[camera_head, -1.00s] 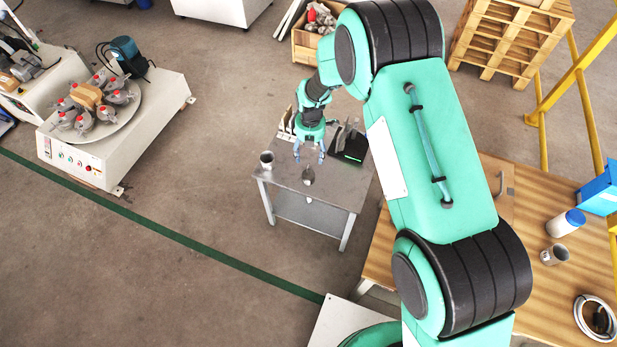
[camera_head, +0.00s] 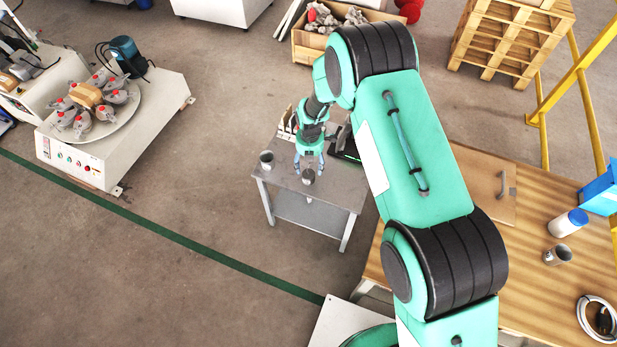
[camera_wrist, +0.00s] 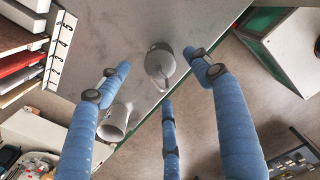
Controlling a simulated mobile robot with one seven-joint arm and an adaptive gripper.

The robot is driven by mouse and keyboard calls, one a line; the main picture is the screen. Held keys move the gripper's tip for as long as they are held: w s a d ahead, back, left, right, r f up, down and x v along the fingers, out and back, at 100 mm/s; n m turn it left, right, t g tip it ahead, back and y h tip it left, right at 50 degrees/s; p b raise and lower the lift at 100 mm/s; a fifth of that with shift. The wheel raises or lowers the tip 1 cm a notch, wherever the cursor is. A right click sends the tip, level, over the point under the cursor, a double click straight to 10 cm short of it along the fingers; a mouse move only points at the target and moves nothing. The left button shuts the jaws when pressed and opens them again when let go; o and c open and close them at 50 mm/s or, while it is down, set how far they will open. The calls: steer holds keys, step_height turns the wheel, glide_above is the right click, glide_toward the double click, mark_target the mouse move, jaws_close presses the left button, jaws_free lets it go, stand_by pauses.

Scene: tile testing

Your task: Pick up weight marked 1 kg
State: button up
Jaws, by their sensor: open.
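A grey metal weight (camera_wrist: 157,62) with a hook-like handle stands on the small grey table (camera_wrist: 185,25) in the wrist view. No marking on it can be read. It also shows small near the front edge of the table in the head view (camera_head: 308,177). My gripper (camera_wrist: 160,76) has three blue fingers spread wide with nothing between them. The fingertips surround the weight in the wrist picture, but I cannot tell how far above it they are. In the head view my gripper (camera_head: 309,163) hangs just over the weight.
A grey cup (camera_wrist: 115,122) stands near the weight on the small table, at its left corner in the head view (camera_head: 267,160). A rack with numbered slots (camera_wrist: 58,48) stands at the table's back. A wooden table (camera_head: 540,285) lies to the right.

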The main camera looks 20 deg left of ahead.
mark_target(308, 171)
steer(key=shift+f, duration=0.1)
steer(key=shift+s+a+f+b, duration=0.15)
steer(key=shift+f+b, duration=0.45)
steer(key=shift+f, duration=1.9)
steer(key=shift+c, duration=0.5)
jaws_close()
